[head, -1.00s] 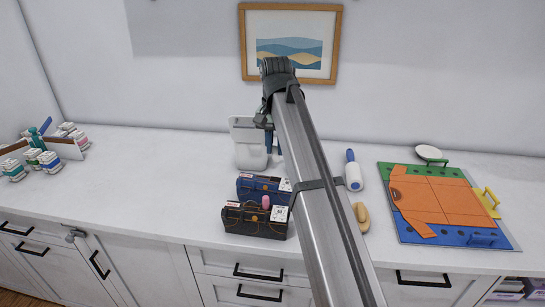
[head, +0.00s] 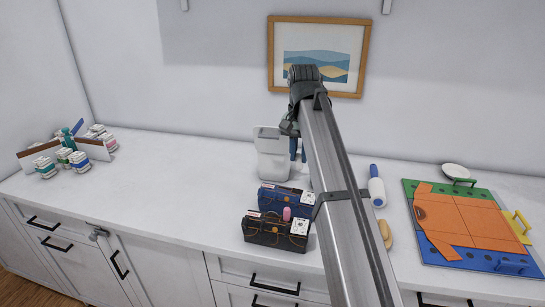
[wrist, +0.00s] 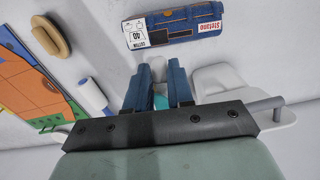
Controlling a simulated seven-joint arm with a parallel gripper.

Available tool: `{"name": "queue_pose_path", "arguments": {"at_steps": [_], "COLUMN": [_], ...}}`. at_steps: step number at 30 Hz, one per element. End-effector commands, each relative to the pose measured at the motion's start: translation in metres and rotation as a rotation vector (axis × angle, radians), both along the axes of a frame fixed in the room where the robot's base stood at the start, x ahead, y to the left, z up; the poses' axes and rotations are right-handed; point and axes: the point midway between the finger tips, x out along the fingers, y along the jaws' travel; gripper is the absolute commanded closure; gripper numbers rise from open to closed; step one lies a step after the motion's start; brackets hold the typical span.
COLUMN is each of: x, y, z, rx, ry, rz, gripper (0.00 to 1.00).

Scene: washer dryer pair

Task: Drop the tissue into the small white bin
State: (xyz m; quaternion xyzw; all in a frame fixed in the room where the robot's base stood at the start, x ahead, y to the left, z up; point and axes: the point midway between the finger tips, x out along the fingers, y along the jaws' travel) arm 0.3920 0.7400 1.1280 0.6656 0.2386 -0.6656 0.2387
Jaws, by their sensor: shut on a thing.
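The small white bin (head: 273,158) stands at the back of the counter in the head view, left of my arm. Its white rim (wrist: 212,76) seems to show beside the fingers in the wrist view. My gripper (head: 298,149) has blue fingers and points down just right of the bin, close to it. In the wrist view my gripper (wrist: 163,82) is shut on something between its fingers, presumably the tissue. A small teal patch (wrist: 160,102) shows there; the tissue's shape is mostly hidden.
Two denim-style pouches, blue (head: 283,199) and dark (head: 273,232), sit in front of the bin. A lint roller (head: 376,186), brush (head: 385,233) and folding board with an orange garment (head: 462,219) lie right. Several bottles (head: 79,156) stand far left. Counter between is clear.

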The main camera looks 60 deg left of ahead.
Motion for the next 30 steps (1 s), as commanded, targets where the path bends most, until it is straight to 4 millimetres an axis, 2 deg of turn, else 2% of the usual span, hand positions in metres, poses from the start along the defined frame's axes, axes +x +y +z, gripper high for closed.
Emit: {"name": "queue_pose_path", "arguments": {"at_steps": [9, 14, 22, 27, 30], "x": [0.055, 0.082, 0.063, 0.056, 0.053], "y": [0.072, 0.103, 0.161, 0.183, 0.188], "z": [0.024, 0.033, 0.052, 0.059, 0.060], "rx": [0.000, 0.000, 0.000, 0.000, 0.000], "ry": [0.000, 0.000, 0.000, 0.000, 0.000], "rz": [-0.020, -0.029, -0.007, -0.001, 0.001], "gripper": [1.00, 1.00, 1.00, 1.00, 1.00]}}
